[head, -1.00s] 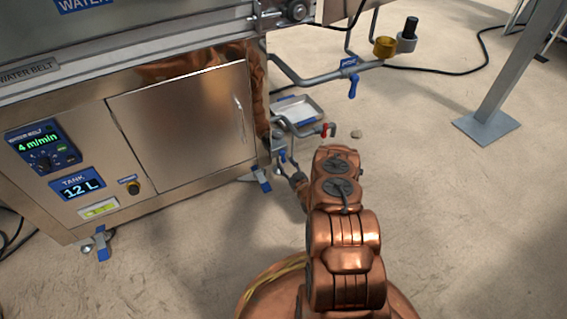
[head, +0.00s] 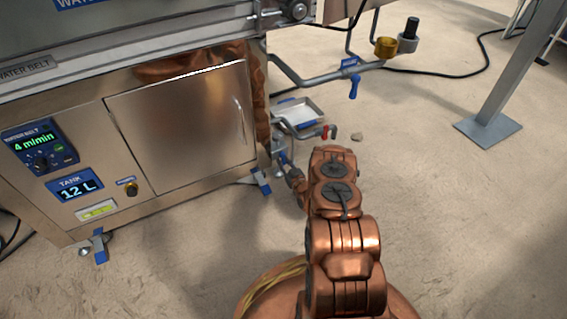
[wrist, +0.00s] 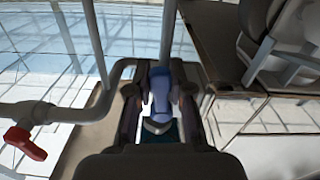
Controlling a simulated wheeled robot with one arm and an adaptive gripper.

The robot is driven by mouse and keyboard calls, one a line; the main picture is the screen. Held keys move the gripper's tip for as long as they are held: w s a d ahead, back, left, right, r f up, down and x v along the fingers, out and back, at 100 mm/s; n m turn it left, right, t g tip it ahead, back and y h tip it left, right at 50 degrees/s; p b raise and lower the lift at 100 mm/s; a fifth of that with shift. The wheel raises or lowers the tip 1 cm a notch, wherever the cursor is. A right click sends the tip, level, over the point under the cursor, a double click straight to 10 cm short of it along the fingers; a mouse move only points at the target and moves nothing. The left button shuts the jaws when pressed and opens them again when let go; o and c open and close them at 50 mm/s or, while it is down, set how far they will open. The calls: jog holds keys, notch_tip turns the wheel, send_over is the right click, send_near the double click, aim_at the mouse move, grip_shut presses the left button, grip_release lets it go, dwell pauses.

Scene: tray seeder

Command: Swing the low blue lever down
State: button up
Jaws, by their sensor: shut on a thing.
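The low blue lever (wrist: 160,85) sits between the two dark fingers of my gripper (wrist: 159,97) in the wrist view, and the fingers are shut on it. In the head view, a small part of the blue lever (head: 283,157) shows by the lower right corner of the steel cabinet. My gripper (head: 288,168) is at it there, small and partly hidden by my arm. How far the lever is turned is hard to tell in either view.
A red-handled tap (head: 332,132) on a grey pipe is close by; its red handle (wrist: 26,143) is left of my gripper in the wrist view. Another blue lever (head: 354,87) hangs higher up. A blue caster brake (head: 261,181) is left.

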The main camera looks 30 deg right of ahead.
grip_shut()
jog(key=shift+a+m+p, duration=0.3)
jog(key=shift+m+p, duration=0.2)
jog(key=shift+m, duration=0.3)
jog(key=o, duration=0.7)
grip_release()
jog(key=shift+o, duration=0.2)
jog(key=shift+s, duration=0.1)
